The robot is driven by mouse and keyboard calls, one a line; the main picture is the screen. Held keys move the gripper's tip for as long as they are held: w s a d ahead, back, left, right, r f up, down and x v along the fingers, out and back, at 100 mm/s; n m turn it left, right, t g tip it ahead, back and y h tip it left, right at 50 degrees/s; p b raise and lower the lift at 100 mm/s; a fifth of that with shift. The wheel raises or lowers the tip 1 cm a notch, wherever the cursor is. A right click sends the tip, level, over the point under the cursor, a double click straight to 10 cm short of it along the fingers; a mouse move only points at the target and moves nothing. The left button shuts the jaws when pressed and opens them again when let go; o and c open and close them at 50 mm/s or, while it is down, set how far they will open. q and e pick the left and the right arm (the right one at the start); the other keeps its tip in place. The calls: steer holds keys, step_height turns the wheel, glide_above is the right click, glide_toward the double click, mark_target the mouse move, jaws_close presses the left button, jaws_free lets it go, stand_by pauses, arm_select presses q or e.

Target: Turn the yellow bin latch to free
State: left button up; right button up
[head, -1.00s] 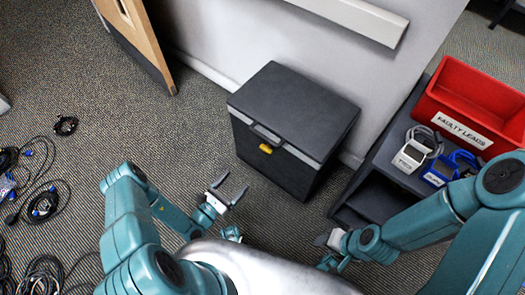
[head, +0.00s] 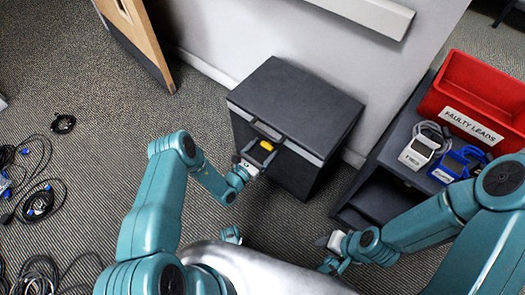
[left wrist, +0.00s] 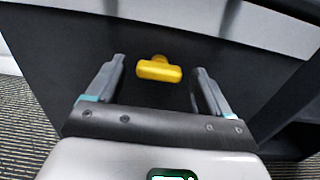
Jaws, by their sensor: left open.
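The yellow latch (head: 266,145) is on the upper front of the dark grey bin (head: 295,105), below its handle. In the left wrist view the latch (left wrist: 159,69) is a small yellow T-shaped knob with its bar lying roughly crosswise. My left gripper (head: 254,156) is open in front of the latch. In the left wrist view its two fingers (left wrist: 158,75) stand to either side of the knob with a gap on both sides. The bin's lid is closed. My right gripper (head: 323,241) is low at the lower middle, and its finger gap does not show clearly.
A dark shelf (head: 385,165) stands right of the bin, with a red "FAULTY LEADS" tray (head: 450,85) and white and blue tagged cable items (head: 420,150) on it. Cables (head: 40,205) lie on the carpet at left. A wall is behind the bin.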

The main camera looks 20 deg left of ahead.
arm_select(q)
steer(key=c, duration=1)
steer(key=shift+c, duration=0.2)
steer(key=shift+n, duration=0.3)
steer(key=n, duration=0.3)
steer(key=shift+f+b, duration=0.1)
steer(key=shift+b, duration=0.2)
steer(key=n, duration=0.5)
steer(key=shift+a+n+b, duration=0.1)
steer(key=shift+n+b, duration=0.3)
steer(key=n, duration=0.4)
steer(key=shift+f+n+b, duration=0.1)
steer(key=shift+n+b, duration=0.2)
steer(key=shift+n, duration=1.9)
